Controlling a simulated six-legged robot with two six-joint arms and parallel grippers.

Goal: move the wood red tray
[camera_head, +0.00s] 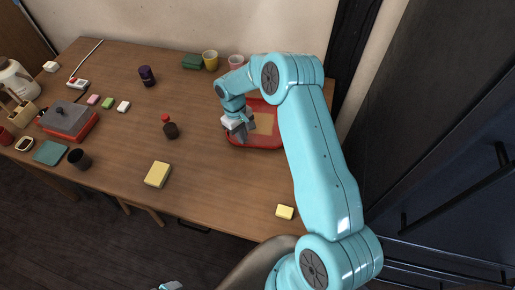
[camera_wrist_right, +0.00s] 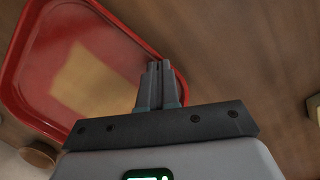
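The red tray (camera_head: 262,143) lies on the right part of the wooden table, with a pale tan rectangle inside it. It fills the upper left of the right wrist view (camera_wrist_right: 22,88). My right gripper (camera_head: 241,136) reaches down at the tray's left edge in the head view. In the right wrist view its two fingers (camera_wrist_right: 160,66) are close together at the tray's rim, with the rim seemingly pinched between them. My right forearm hides the tray's right part. A small teal and white part of mine shows at the bottom of the head view; no left fingers show.
A yellow block (camera_head: 158,174), a smaller yellow block (camera_head: 285,212) and a red-capped bottle (camera_head: 170,128) stand on the table (camera_head: 205,185). Cups (camera_head: 210,60) and a green block (camera_head: 192,61) are behind. The table between bottle and tray is clear.

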